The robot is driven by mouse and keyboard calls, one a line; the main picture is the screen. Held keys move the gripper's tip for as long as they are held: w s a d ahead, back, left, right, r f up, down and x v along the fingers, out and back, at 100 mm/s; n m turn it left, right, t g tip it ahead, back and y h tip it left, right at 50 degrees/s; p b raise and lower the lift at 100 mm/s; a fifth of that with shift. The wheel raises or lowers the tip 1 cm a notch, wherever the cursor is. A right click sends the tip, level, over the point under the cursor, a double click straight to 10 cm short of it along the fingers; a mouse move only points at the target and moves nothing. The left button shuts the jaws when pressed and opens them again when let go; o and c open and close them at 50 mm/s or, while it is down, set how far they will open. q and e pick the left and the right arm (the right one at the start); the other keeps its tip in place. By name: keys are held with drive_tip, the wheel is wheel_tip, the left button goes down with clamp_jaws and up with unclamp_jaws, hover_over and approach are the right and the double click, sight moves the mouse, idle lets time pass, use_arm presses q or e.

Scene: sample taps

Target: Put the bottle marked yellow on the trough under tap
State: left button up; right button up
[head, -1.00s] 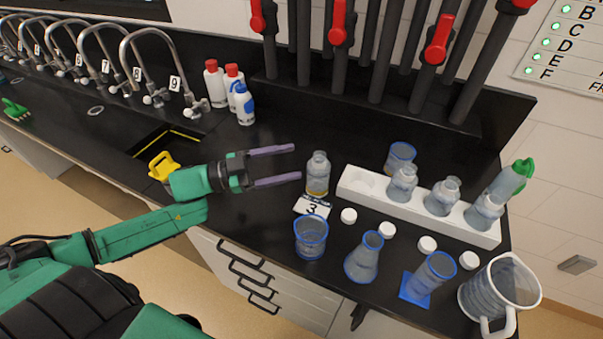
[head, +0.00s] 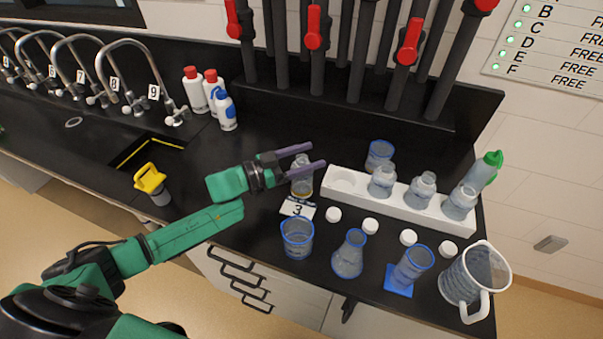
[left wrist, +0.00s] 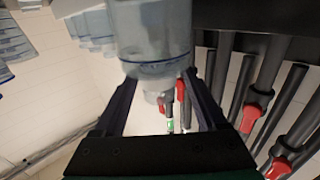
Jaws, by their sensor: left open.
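A small clear bottle (head: 302,187) with a yellowish band low on its body stands upright on the black counter, behind a card marked 3 (head: 298,208). My left gripper (head: 313,156) is open, its two purple fingers level with the bottle's upper part, one in front and one behind. In the left wrist view the bottle (left wrist: 155,40) appears upside down between the fingers; I cannot tell whether they touch it. Taps with number tags, such as tap 9 (head: 153,92), stand along the back left over a dark trough with a yellow line (head: 135,150). My right gripper is not in view.
A white rack (head: 400,209) with several bottles stands right of the bottle. Loose white caps (head: 333,214), a blue-rimmed beaker (head: 297,239), flasks and a jug (head: 475,277) crowd the front right. A yellow-topped object (head: 150,180) stands near the trough. Squeeze bottles (head: 226,112) stand behind.

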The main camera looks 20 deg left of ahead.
use_arm(q)
drive_tip(key=shift+x, duration=0.9)
drive_tip(key=shift+s, duration=0.1)
clamp_jaws()
